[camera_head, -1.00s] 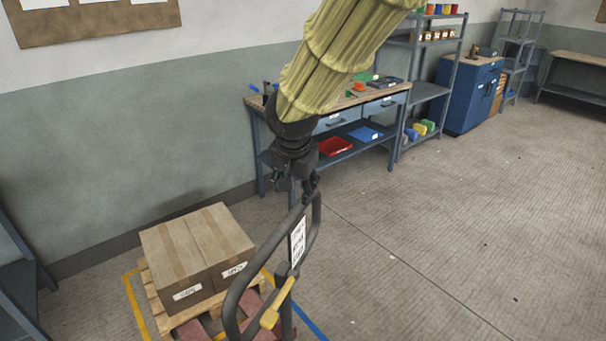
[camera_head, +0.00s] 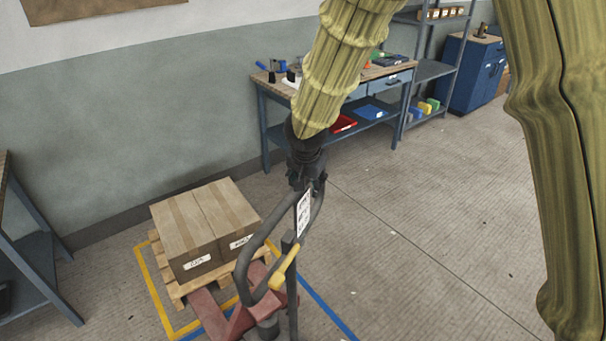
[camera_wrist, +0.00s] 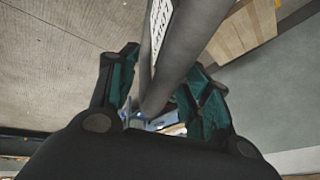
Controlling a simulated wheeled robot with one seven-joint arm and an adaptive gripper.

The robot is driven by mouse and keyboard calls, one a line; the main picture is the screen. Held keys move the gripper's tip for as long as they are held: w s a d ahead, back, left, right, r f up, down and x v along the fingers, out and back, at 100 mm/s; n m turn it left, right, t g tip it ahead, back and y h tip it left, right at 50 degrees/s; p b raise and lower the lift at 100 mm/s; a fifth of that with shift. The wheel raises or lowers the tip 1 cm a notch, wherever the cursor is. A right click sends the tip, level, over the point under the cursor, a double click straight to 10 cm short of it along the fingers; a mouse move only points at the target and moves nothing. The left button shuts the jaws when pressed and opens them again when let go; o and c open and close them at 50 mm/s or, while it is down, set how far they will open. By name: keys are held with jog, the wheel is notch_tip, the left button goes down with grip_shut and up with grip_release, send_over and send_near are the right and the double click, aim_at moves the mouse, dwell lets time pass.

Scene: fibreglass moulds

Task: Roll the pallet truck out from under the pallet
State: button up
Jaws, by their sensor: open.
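The pallet truck (camera_head: 238,322) is dark red, with a dark grey looped handle (camera_head: 256,249) that carries a white label and a yellow lever (camera_head: 284,267). Its red forks run under the near side of the wooden pallet (camera_head: 174,291). My gripper (camera_head: 308,184) is at the top of the handle loop. In the wrist view, its open fingers (camera_wrist: 158,82) stand on either side of the handle tube (camera_wrist: 187,45). I cannot tell whether they touch it.
Yellow and blue floor lines (camera_head: 152,290) frame the pallet area. A blue workbench (camera_head: 265,133) with trays stands against the back wall, with a shelf rack (camera_head: 432,70) and blue cabinet (camera_head: 470,75) beyond it. Another blue bench (camera_head: 35,270) is at left. Floor (camera_head: 420,230) at right is clear.

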jog(key=shift+w+a+f, duration=0.15)
jog(key=shift+w+f, duration=0.3)
jog(key=shift+w, duration=0.1)
jog(key=shift+s+r, duration=0.25)
jog(key=shift+s, duration=0.1)
jog(key=shift+c, duration=0.2)
jog(key=c, duration=0.3)
jog(key=shift+w+f, duration=0.1)
grip_shut()
